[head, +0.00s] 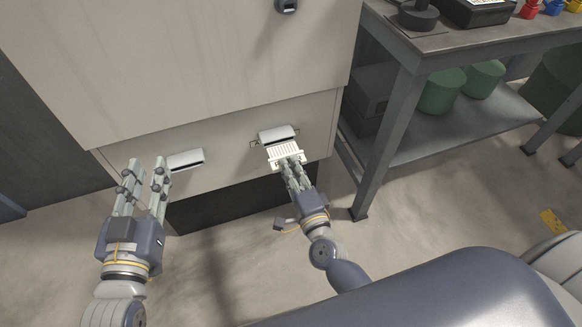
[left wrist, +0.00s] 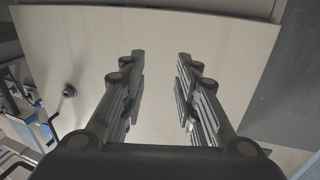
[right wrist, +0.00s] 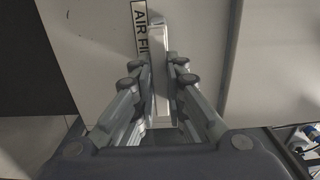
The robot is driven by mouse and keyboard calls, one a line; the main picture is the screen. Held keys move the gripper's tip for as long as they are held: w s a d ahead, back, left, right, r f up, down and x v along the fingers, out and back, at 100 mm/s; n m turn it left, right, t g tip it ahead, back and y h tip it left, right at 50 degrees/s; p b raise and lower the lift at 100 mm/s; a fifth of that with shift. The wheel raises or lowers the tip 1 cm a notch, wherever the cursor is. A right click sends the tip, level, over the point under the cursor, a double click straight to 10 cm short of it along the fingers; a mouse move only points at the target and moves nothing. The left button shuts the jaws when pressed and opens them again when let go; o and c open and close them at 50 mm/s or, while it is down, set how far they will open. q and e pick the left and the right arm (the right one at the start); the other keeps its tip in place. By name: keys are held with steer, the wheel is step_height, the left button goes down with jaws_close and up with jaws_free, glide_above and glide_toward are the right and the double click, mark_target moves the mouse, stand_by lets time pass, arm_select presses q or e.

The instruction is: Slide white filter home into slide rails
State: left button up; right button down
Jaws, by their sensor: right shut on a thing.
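The beige cabinet (head: 190,60) fills the back, with a dark opening under its lower panel. A grey workbench (head: 470,45) stands at the right, with green containers (head: 441,90) on its lower shelf. The floor between my arms is clear.

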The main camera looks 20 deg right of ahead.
mark_target(285, 153)
arm_select(q)
steer(key=shift+f, duration=0.25)
steer(key=shift+f+g, duration=0.1)
steer(key=shift+g, duration=0.2)
stand_by(0.4)
steer(key=shift+s+a+f, duration=0.1)
steer(key=shift+a+f, duration=0.05)
steer(key=shift+f, duration=0.4)
arm_select(e)
steer(key=shift+w, duration=1.55)
arm_select(q)
steer(key=shift+r, duration=0.3)
arm_select(e)
steer(key=shift+w, duration=1)
steer(key=c, duration=1.6)
jaws_free()
steer(key=shift+o, duration=0.2)
